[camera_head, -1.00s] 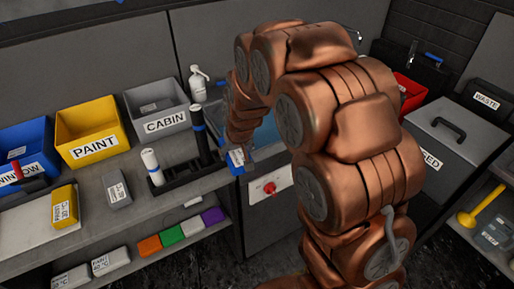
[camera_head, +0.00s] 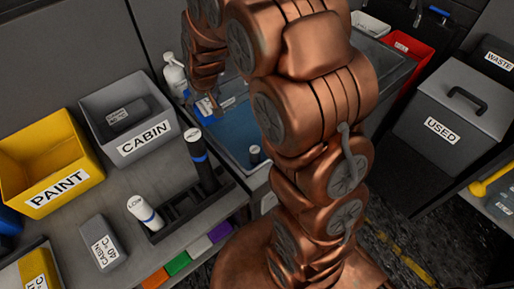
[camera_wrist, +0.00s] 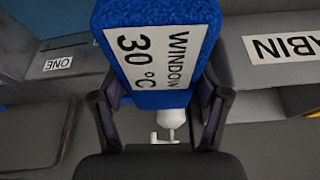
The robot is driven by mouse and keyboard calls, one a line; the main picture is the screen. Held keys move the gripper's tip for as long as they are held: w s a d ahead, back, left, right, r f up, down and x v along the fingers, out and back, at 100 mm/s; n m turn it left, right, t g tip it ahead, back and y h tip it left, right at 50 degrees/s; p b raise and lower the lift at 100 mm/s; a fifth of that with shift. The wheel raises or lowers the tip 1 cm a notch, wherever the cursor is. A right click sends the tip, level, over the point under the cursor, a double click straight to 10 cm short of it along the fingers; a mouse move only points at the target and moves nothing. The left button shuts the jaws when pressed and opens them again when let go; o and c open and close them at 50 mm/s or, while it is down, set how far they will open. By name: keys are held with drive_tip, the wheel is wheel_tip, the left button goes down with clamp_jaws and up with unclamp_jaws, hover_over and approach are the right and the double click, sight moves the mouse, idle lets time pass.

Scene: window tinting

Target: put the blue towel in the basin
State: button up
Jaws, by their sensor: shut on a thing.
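The blue towel (camera_wrist: 155,25) is a thick blue block with a white label reading WINDOW 30 °C. In the wrist view it sits between the two fingers of my gripper (camera_wrist: 158,112), which is shut on it. In the head view my gripper (camera_head: 207,106) holds the towel (camera_head: 229,102) over the back left part of the basin; my arm hides part of both. The basin (camera_head: 238,128) has a blue-looking inside and a grey rim, and my arm covers its right part. I cannot tell the towel's height above it.
A white bottle (camera_head: 174,75) stands beside the basin's back left. A black holder (camera_head: 190,215) carries a dark tube (camera_head: 200,160) and a white tube (camera_head: 144,212). A dark cylinder (camera_head: 255,155) shows at the basin's front. A CABIN bin (camera_head: 143,143) stands left.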

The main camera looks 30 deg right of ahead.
drive_tip(key=w+d+f+n+y+b, duration=0.2)
drive_tip(key=d+f+n+b, duration=0.4)
drive_tip(key=d+f+b, duration=2.25)
drive_tip(key=shift+g, duration=0.3)
drive_tip(key=shift+a+f, duration=0.15)
drive_tip(key=shift+f, duration=4.55)
drive_tip(key=shift+f+b, duration=0.2)
drive_tip(key=shift+b, duration=0.15)
drive_tip(key=o, duration=1.4)
drive_tip(key=shift+c, duration=0.2)
drive_tip(key=v, duration=1.2)
drive_tip(key=shift+r, duration=0.2)
drive_tip(key=shift+w, duration=0.1)
